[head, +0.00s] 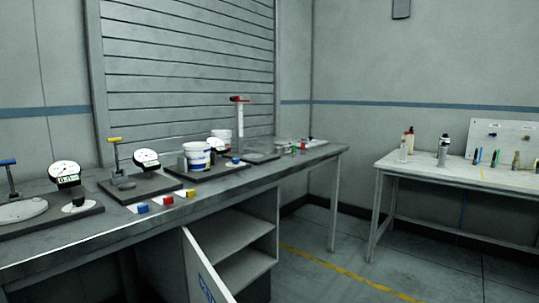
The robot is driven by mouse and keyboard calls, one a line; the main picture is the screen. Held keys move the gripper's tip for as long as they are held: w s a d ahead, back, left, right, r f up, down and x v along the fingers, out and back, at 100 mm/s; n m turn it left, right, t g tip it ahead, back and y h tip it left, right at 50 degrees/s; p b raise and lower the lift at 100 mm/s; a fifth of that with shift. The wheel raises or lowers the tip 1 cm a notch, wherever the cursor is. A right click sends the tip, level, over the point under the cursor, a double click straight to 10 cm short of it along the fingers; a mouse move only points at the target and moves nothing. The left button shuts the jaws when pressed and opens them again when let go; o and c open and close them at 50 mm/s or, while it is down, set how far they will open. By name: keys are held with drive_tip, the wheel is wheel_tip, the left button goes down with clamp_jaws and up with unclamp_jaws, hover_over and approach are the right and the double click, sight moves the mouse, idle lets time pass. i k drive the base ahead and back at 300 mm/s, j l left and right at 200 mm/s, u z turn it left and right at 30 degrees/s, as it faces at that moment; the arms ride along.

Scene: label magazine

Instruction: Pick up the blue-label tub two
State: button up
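A white tub with blue bands (197,157) stands upright on a dark base plate on the long bench, left of the picture's middle. I cannot tell which tub is number two. My gripper is not in view.
The long bench (110,231) holds dial gauges (146,158), stands with yellow (115,140), blue and red handles (239,99), and small coloured blocks (167,200) near its front edge. A cabinet door (205,270) hangs open below. A second table (440,171) with bottles stands right. Floor between is clear.

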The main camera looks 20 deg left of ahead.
sight(197, 154)
drive_tip(key=i+l+z, duration=0.1)
drive_tip(key=i+z, duration=0.5)
drive_tip(key=i+u, duration=0.3)
drive_tip(key=i+l+u, duration=0.1)
drive_tip(key=i+u, duration=0.2)
drive_tip(key=i, duration=0.05)
